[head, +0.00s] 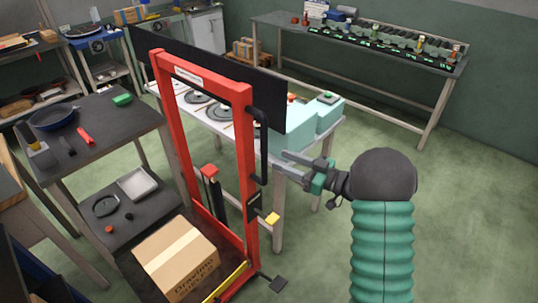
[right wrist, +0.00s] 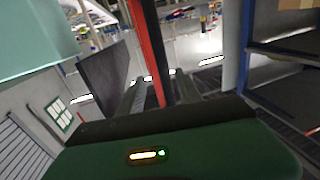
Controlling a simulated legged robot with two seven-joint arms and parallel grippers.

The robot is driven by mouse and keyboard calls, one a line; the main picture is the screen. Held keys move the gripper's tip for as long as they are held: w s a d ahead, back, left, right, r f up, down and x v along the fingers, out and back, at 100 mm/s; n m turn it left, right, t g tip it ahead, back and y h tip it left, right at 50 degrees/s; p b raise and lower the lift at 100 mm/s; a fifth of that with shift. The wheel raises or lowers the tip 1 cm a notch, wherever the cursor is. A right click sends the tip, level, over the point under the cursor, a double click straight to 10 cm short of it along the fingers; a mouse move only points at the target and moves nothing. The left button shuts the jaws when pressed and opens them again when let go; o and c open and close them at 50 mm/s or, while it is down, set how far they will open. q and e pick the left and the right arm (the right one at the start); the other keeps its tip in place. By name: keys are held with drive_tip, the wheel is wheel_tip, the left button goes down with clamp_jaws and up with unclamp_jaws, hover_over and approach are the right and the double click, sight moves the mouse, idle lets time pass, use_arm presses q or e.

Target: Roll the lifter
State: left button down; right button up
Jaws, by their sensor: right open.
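The lifter is a tall red frame (head: 243,150) with a black handle bar (head: 263,150) on its right post and a yellow-tipped lever (head: 272,218) lower down. A taped cardboard box (head: 176,258) sits on its low platform. My right gripper (head: 284,174) reaches in from the right, open and empty, with its fingers just right of the handle in the picture. In the right wrist view, the red post (right wrist: 145,45) shows between and beyond the open fingers (right wrist: 158,88). I cannot tell whether they touch the handle. My left gripper is out of view.
A dark table (head: 95,135) with a pan and tools stands left of the lifter. Behind it, a conveyor bench carries pans and a teal machine (head: 291,142). A long workbench (head: 350,45) stands at the back. Green floor (head: 450,210) is free at the right.

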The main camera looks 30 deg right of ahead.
drive_tip(key=v, duration=1)
drive_tip(key=shift+w+d+f, duration=0.1)
drive_tip(key=shift+w+d, duration=0.05)
drive_tip(key=w+a+r+m+h+p, duration=0.25)
drive_tip(key=w+m+h+p, duration=0.2)
drive_tip(key=w+h, duration=0.4)
drive_tip(key=s+a+f+m+g+p, duration=0.1)
drive_tip(key=s+a+f+g+p, duration=0.2)
drive_tip(key=s+a+g, duration=0.3)
drive_tip(key=s+a+f+g+p, duration=0.3)
drive_tip(key=s+a+g, duration=0.3)
drive_tip(key=s+a, duration=0.5)
drive_tip(key=s, duration=0.4)
drive_tip(key=shift+s+a+m+g+h, duration=0.3)
drive_tip(key=shift+a+m+g+h, duration=0.05)
drive_tip(key=shift+g, duration=0.05)
